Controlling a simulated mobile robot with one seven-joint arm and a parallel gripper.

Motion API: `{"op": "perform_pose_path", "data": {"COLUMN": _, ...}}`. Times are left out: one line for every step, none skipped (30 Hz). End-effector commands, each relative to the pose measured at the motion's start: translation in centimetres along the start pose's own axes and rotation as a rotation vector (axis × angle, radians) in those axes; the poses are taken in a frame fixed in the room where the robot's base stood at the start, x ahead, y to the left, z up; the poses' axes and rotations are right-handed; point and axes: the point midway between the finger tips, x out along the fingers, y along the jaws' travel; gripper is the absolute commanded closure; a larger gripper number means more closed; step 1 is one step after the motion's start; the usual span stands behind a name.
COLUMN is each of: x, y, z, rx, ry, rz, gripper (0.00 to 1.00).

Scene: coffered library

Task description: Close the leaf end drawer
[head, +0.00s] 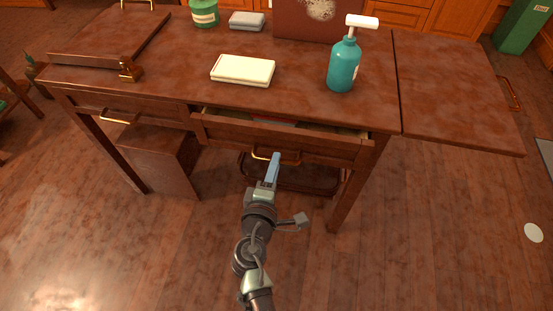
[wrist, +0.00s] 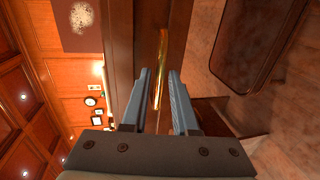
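The leaf end drawer (head: 310,144) is the right-hand drawer of the dark wooden table (head: 200,95), on the side of the flat, extended leaf (head: 450,88). It stands partly open, with something reddish visible inside. Its brass handle (head: 262,156) is on the front; the handle (wrist: 160,58) also shows in the wrist view. My gripper (head: 275,158) is in front of the drawer, close to the handle. In the wrist view my gripper (wrist: 160,75) has its fingers apart, one on each side of the handle; whether they touch it I cannot tell.
A teal pump bottle (head: 344,65), a cream box (head: 242,70), a grey box (head: 247,21) and a green tin (head: 204,13) stand on the tabletop. The left drawer (head: 130,106) looks shut. A brown box-shaped piece (head: 158,161) is under the table. The floor at right is mostly clear.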

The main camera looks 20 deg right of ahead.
Motion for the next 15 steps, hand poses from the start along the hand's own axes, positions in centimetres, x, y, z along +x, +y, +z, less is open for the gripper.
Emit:
{"op": "perform_pose_path", "data": {"x": 0.8, "y": 0.0, "z": -0.1, "rx": 0.001, "ry": 0.0, "rz": 0.001, "gripper": 0.72}}
{"op": "perform_pose_path", "data": {"x": 1.2, "y": -0.1, "z": 0.0, "rx": 0.0, "ry": -0.001, "rz": 0.001, "gripper": 0.72}}
{"op": "perform_pose_path", "data": {"x": 1.6, "y": -0.1, "z": 0.0, "rx": 0.0, "ry": -0.001, "rz": 0.0, "gripper": 0.72}}
{"op": "perform_pose_path", "data": {"x": 1.8, "y": 0.0, "z": 0.0, "rx": 0.0, "ry": 0.0, "rz": 0.001, "gripper": 0.72}}
{"op": "perform_pose_path", "data": {"x": 2.0, "y": 0.0, "z": 0.0, "rx": -0.001, "ry": 0.0, "rz": 0.001, "gripper": 0.72}}
{"op": "perform_pose_path", "data": {"x": 2.3, "y": -0.1, "z": 0.0, "rx": -0.001, "ry": 0.0, "rz": 0.0, "gripper": 0.72}}
{"op": "perform_pose_path", "data": {"x": 2.4, "y": 0.0, "z": 0.0, "rx": -0.002, "ry": 0.0, "rz": 0.0, "gripper": 0.72}}
{"op": "perform_pose_path", "data": {"x": 2.5, "y": 0.0, "z": 0.0, "rx": -0.001, "ry": 0.0, "rz": 0.0, "gripper": 0.72}}
{"op": "perform_pose_path", "data": {"x": 2.6, "y": 0.0, "z": 0.0, "rx": -0.001, "ry": 0.0, "rz": 0.0, "gripper": 0.72}}
{"op": "perform_pose_path", "data": {"x": 2.6, "y": 0.0, "z": 0.0, "rx": -0.001, "ry": 0.0, "rz": 0.0, "gripper": 0.72}}
{"op": "perform_pose_path", "data": {"x": 2.6, "y": 0.0, "z": 0.0, "rx": -0.002, "ry": 0.0, "rz": 0.0, "gripper": 0.72}}
{"op": "perform_pose_path", "data": {"x": 2.6, "y": 0.0, "z": 0.0, "rx": -0.002, "ry": 0.0, "rz": 0.0, "gripper": 0.72}}
{"op": "perform_pose_path", "data": {"x": 2.6, "y": 0.0, "z": 0.0, "rx": -0.002, "ry": 0.0, "rz": 0.0, "gripper": 0.72}}
{"op": "perform_pose_path", "data": {"x": 2.6, "y": 0.0, "z": 0.0, "rx": -0.002, "ry": 0.0, "rz": 0.0, "gripper": 0.72}}
{"op": "perform_pose_path", "data": {"x": 2.6, "y": 0.0, "z": 0.0, "rx": -0.002, "ry": 0.0, "rz": 0.0, "gripper": 0.72}}
